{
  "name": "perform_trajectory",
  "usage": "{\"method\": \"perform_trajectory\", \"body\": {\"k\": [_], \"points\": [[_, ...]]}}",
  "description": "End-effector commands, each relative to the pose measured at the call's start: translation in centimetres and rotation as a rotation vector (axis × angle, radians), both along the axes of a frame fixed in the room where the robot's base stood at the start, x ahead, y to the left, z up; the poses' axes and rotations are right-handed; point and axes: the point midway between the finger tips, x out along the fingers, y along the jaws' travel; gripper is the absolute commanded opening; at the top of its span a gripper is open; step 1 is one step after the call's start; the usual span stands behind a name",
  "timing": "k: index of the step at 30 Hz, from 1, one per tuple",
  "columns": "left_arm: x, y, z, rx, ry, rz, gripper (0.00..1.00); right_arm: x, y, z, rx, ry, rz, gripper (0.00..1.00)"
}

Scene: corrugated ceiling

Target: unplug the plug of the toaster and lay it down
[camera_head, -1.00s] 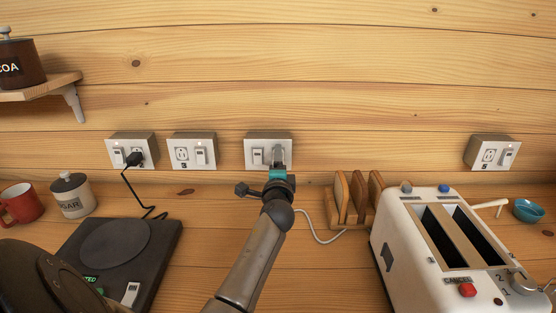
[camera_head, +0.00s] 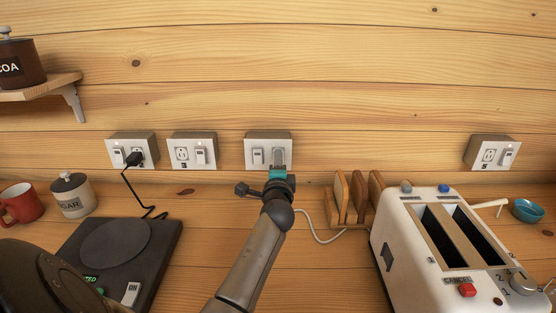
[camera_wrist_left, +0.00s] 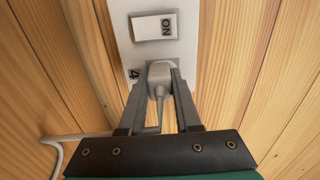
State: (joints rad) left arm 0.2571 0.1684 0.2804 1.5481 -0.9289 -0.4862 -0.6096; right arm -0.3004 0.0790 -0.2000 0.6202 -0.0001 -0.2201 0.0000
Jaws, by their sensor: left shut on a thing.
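The white toaster (camera_head: 405,245) stands on the counter at the right. My left gripper (camera_head: 279,158) is at the third wall socket from the left (camera_head: 257,157). In the left wrist view it is shut on the grey-white plug (camera_wrist_left: 160,76), one finger on each side. The plug is against the socket plate (camera_wrist_left: 185,48); I cannot tell whether its pins are fully in. My right gripper is not in view.
A black hot plate (camera_head: 118,249) stands at the left, its black plug (camera_head: 134,159) in the leftmost socket. A sugar jar (camera_head: 73,197) and red mug (camera_head: 20,203) stand further left. A wooden rack (camera_head: 341,197) stands right of my arm.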

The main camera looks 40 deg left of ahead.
Motion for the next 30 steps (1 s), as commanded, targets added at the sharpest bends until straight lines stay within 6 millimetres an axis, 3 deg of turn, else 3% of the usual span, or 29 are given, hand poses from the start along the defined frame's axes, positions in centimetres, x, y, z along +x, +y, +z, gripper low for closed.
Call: {"method": "perform_trajectory", "body": {"k": [30], "points": [[-0.40, -0.38, 0.01, 0.001, 0.001, -0.001, 0.00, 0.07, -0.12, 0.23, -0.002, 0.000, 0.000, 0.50]]}}
